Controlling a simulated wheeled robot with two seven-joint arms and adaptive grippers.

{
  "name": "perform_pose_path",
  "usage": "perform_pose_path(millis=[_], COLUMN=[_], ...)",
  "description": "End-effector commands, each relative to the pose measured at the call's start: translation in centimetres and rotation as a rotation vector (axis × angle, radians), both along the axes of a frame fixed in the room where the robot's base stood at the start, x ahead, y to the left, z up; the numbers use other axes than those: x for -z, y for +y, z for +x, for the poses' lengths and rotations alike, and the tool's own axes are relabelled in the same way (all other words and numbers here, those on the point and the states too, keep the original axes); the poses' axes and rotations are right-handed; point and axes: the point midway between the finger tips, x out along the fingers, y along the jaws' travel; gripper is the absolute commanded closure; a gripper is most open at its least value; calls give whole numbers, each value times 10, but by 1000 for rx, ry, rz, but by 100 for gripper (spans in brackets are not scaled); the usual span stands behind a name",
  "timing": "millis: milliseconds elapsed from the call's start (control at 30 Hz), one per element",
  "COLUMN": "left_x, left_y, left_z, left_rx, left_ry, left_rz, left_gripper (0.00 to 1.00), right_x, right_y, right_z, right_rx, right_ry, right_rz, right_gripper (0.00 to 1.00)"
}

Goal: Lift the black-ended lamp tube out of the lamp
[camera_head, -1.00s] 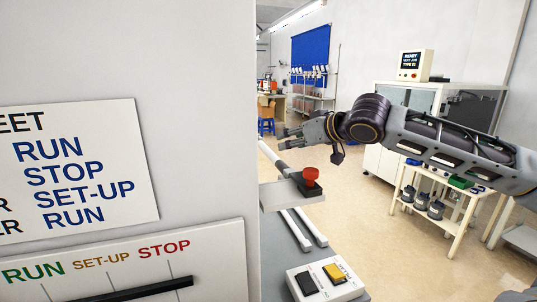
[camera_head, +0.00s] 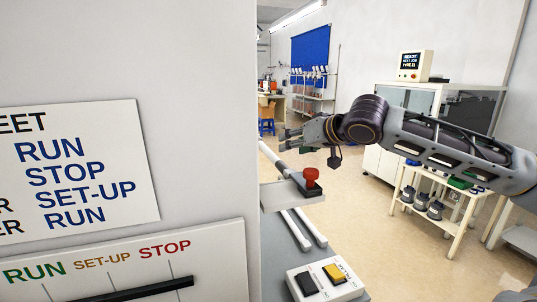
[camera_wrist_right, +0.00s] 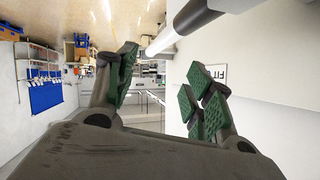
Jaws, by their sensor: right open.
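My right gripper (camera_head: 284,140) is open and empty at the end of the arm from the right in the head view. In the right wrist view its green-padded fingers (camera_wrist_right: 162,88) stand wide apart with nothing between them. A white tube with a black end (camera_wrist_right: 195,17) shows at the top of the wrist view, beyond the fingertips and apart from them. I cannot tell which is seated in the lamp. The lamp itself is not clear in either view. My left gripper is out of view.
A large grey panel (camera_head: 190,60) with lettered signs fills the left of the head view. A red button (camera_head: 311,176) and a box with black and yellow switches (camera_head: 334,273) stand beside it, near white rails (camera_head: 296,228). Open floor (camera_head: 375,215) lies to the right.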

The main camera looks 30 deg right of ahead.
Motion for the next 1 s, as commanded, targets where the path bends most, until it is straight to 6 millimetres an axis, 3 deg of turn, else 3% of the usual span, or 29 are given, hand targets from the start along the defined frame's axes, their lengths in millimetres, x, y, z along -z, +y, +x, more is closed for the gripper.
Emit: perform_pose_path(millis=[467, 1000], left_x=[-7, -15], left_y=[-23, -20], left_z=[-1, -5], left_rx=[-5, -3], left_ry=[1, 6], left_rz=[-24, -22], left_gripper=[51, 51], right_x=[14, 30], right_y=[2, 3], right_z=[28, 62], right_rx=[-3, -1], right_ry=[1, 1], right_rz=[2, 1], right_gripper=[48, 48])
